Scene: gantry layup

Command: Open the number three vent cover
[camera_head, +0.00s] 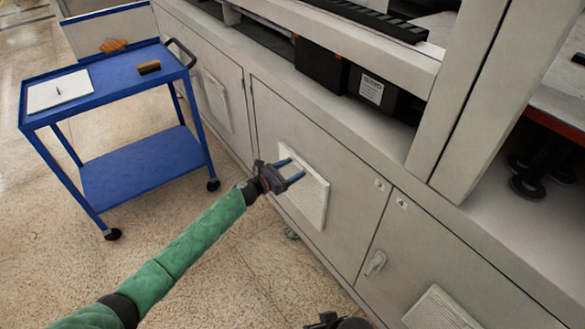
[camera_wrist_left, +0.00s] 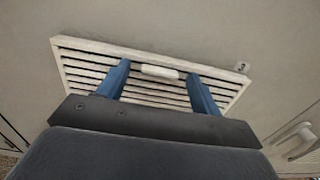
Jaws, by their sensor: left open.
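The vent cover (camera_head: 309,195) is a white louvred panel on the grey cabinet front, in the middle of the head view. The cover looks closed. My left gripper (camera_head: 292,173) is open, with its two blue fingers in front of the vent cover. In the left wrist view the fingers are on either side of the handle, below it, and hold nothing. My right gripper is not clearly seen.
A blue cart (camera_head: 122,85) with a notepad (camera_head: 59,90) and brushes stands at left. Another vent (camera_head: 437,312) is at lower right, near a door latch (camera_head: 376,263). A further vent (camera_head: 216,98) lies farther along the cabinet.

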